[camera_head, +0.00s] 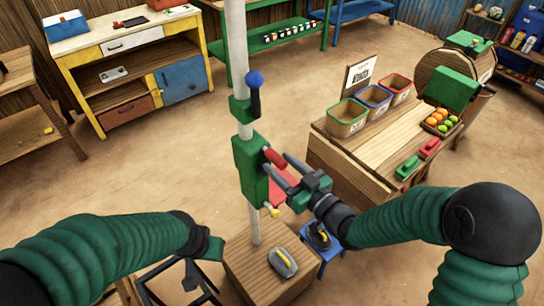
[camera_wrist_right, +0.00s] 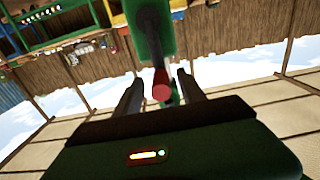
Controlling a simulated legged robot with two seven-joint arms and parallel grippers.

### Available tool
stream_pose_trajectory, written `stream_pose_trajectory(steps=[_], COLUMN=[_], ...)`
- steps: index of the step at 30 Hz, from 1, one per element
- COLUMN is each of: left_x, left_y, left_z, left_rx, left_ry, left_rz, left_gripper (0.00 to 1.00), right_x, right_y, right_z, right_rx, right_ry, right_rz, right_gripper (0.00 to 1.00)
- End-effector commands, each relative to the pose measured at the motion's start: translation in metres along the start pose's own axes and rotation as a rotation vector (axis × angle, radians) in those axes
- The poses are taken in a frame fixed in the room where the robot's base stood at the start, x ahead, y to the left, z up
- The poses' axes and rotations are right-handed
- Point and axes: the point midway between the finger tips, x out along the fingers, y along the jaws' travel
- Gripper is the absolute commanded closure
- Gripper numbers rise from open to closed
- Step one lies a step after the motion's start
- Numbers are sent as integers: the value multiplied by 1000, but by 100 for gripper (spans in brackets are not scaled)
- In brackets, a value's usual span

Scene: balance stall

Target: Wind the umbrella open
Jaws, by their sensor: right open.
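The white umbrella pole (camera_head: 237,50) stands upright at the middle of the head view; its canopy is out of view. A green winding box (camera_head: 250,168) is fixed on the pole, with a red crank grip (camera_head: 272,156) sticking out. A dark handle with a blue knob (camera_head: 254,79) sits higher on a green collar (camera_head: 240,108). My right gripper (camera_head: 277,161) is open at the red grip. In the right wrist view the red grip (camera_wrist_right: 161,86) shows between the parted fingers (camera_wrist_right: 157,82). My left gripper (camera_head: 208,246) is low at the left, its fingers unclear.
A wooden block (camera_head: 245,262) at the pole's foot bears a grey and yellow item (camera_head: 283,262). A blue stool (camera_head: 329,246) stands beside it. A wooden counter (camera_head: 345,158) with several bins is at the right. A yellow workbench (camera_head: 100,60) stands back left. Open floor lies between.

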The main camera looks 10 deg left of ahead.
Motion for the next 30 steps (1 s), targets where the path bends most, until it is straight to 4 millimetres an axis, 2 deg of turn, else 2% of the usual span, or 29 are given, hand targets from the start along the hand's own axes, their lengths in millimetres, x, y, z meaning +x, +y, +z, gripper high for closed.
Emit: stream_pose_trajectory(steps=[5, 24, 30], left_x=[0, -3, -3], left_y=[0, 0, 0], left_z=[0, -1, -1], left_rx=[0, 0, 0], left_ry=[0, 0, 0], left_rz=[0, 0, 0], left_gripper=[64, 64, 64], right_x=[-6, -82, -90], right_y=[0, 1, 0], right_z=[0, 0, 0], right_rx=[-1, -1, 0], right_ry=[0, -1, 0], right_rz=[1, 1, 0], right_gripper=[53, 53, 53])
